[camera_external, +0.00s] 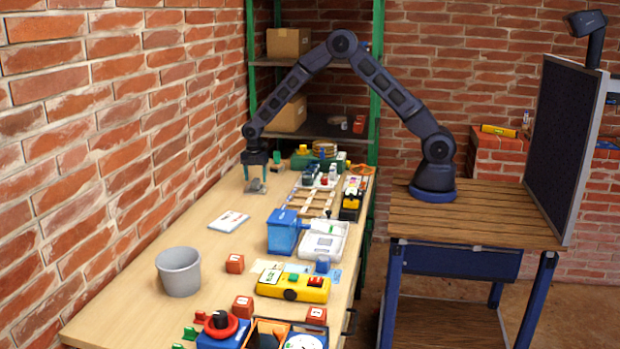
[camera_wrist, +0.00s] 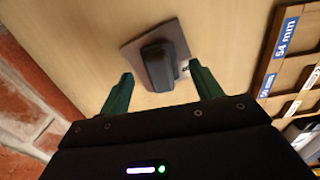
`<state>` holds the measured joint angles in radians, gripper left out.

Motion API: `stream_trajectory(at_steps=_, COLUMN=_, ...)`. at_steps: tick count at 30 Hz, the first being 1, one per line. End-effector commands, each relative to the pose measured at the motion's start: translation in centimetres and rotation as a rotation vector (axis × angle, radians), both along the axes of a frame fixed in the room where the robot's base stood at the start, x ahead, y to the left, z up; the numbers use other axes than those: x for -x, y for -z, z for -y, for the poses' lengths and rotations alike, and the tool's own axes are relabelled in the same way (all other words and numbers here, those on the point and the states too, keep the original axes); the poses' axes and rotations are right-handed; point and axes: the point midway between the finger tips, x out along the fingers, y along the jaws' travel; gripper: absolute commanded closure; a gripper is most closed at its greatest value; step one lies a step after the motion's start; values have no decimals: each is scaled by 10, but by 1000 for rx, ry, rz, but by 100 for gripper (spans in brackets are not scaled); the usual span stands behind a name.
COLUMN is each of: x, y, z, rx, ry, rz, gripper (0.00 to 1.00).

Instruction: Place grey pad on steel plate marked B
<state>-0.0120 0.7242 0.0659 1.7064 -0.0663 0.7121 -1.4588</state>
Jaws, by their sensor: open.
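A dark grey pad (camera_wrist: 158,66) lies on a square steel plate (camera_wrist: 133,52) on the table in the wrist view. The plate's mark by its right edge is mostly hidden, so I cannot read its letter. My gripper (camera_wrist: 161,72) is open, with one green finger on each side of the pad in the picture and a visible gap to it. In the external view my gripper (camera_external: 255,172) points down just above the grey pad and plate (camera_external: 254,188) at the table's far left, near the brick wall. Nothing is held between the fingers.
A wooden tray marked 54 mm (camera_wrist: 279,62) lies right of the plate. A brick wall (camera_wrist: 28,110) runs close on the left. Bare table surrounds the plate.

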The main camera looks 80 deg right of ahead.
Motion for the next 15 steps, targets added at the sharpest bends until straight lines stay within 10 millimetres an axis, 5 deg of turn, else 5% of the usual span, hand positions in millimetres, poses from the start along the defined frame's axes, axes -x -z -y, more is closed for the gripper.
stream_trajectory(at_steps=15, x=0, y=-88, z=0, rx=0, ry=1, rz=1, gripper=35)
